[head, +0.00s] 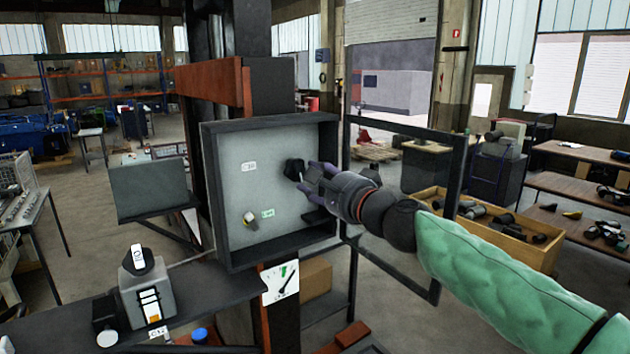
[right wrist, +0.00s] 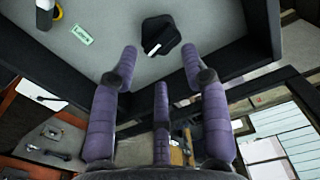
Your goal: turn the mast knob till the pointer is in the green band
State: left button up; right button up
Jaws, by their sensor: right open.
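The black knob (head: 294,168) sits on the light grey back panel of the open box on the mast; it also shows in the right wrist view (right wrist: 158,36), with a white mark on its face. My right gripper (head: 309,178) is open, its fingertips pointing at the panel just to the right of the knob. In the right wrist view the fingers (right wrist: 160,62) are spread just below the knob, with nothing between them. The white gauge (head: 279,284) hangs below the box. Its black pointer slants up to the right near a green band; whether it lies inside the band is too small to tell. My left gripper is out of view.
The box's raised dark rim (head: 268,122) and its open framed door (head: 405,262) stand close around my right arm. A yellow and white switch (head: 251,219) sits lower left on the panel. A wooden crate of parts (head: 490,236) stands at the right.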

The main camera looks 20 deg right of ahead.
jog(key=shift+c, duration=0.6)
jog(key=n+b, duration=0.2)
jog(key=n, duration=0.5)
jog(key=n+b, duration=0.3)
jog(key=n, duration=0.4)
jog(key=n+b, duration=0.3)
jog(key=n, duration=0.4)
jog(key=shift+w+a+f, duration=0.1)
jog(key=shift+w+f, duration=0.1)
jog(key=shift+w, duration=0.15)
jog(key=shift+w+a+r, duration=0.15)
jog(key=shift+w+r, duration=0.05)
jog(key=shift+w, duration=0.25)
jog(key=shift+w+a, duration=0.1)
jog(key=shift+w, duration=0.15)
